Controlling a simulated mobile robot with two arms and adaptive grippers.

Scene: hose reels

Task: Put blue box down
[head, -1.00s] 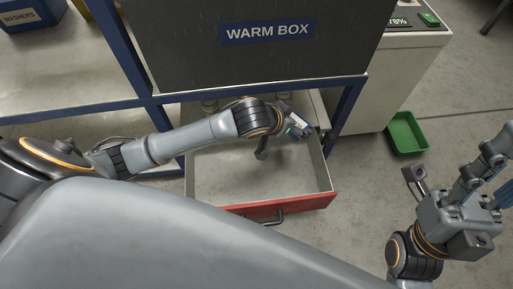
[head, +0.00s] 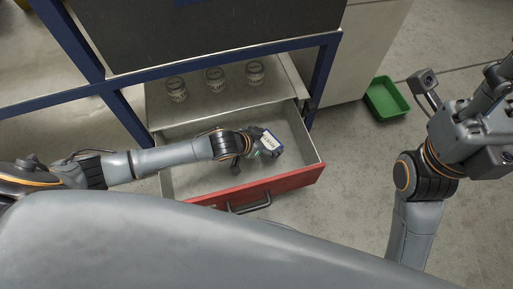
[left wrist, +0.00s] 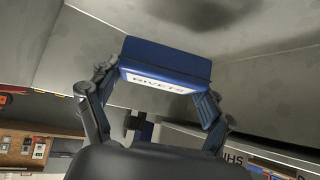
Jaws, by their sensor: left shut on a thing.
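The blue box (head: 270,144) with a white label is in my left gripper (head: 257,145), inside the open red-fronted drawer (head: 262,184). In the left wrist view the blue box (left wrist: 165,62) sits between the two fingers of my left gripper (left wrist: 160,90), its label reading RIVETS. The gripper is shut on it. Whether the box touches the drawer floor cannot be told. My right gripper (head: 492,100) is at the right edge, away from the drawer; its fingers are partly cut off.
A green tray (head: 387,98) lies on the floor at right. The drawer floor around the box looks clear.

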